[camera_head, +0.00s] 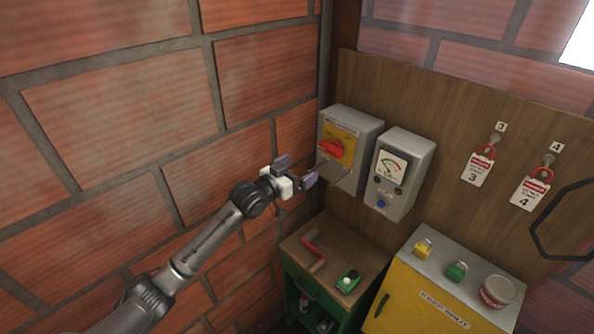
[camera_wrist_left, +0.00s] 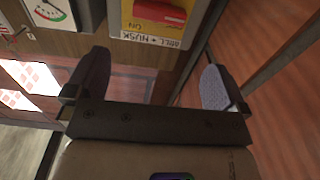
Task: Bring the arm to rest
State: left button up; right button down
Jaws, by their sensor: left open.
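My left arm reaches in from the lower left in the head view. My left gripper (camera_head: 296,170) is open and empty, in front of the brick wall and just left of the grey switch box (camera_head: 368,132). The switch box has a red rotary handle (camera_head: 331,149) on a yellow plate. In the left wrist view the gripper's two fingers (camera_wrist_left: 157,85) stand wide apart with nothing between them. The red handle (camera_wrist_left: 160,12) and its yellow plate show beyond them at the top. My right gripper is not seen.
A gauge box (camera_head: 400,172) hangs right of the switch box on a wooden board. Red lockout tags (camera_head: 478,166) hang farther right. Below are a green cabinet (camera_head: 300,278) with a red-handled tool on top and a yellow cabinet (camera_head: 420,306) with padlocks and a tin. Brick wall lies left.

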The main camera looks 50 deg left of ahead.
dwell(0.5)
pick_arm(q)
jog(key=s+d+f+g+p, duration=0.3)
jog(key=s+d, duration=0.5)
jog(key=s, duration=0.4)
jog(key=s+d+f+m+g+p, duration=0.1)
jog(key=s+d+f+g+p, duration=0.2)
jog(key=s, duration=1)
jog(key=s+d+f+m+g+p, duration=0.1)
jog(key=s+d+f+g+p, duration=0.3)
jog(key=s+d+f+g, duration=0.4)
jog(key=s+d+f, duration=0.1)
jog(key=s+d, duration=0.4)
jog(key=shift+s+d+f, duration=0.15)
jog(key=shift+s+f, duration=0.05)
jog(key=shift+f, duration=0.15)
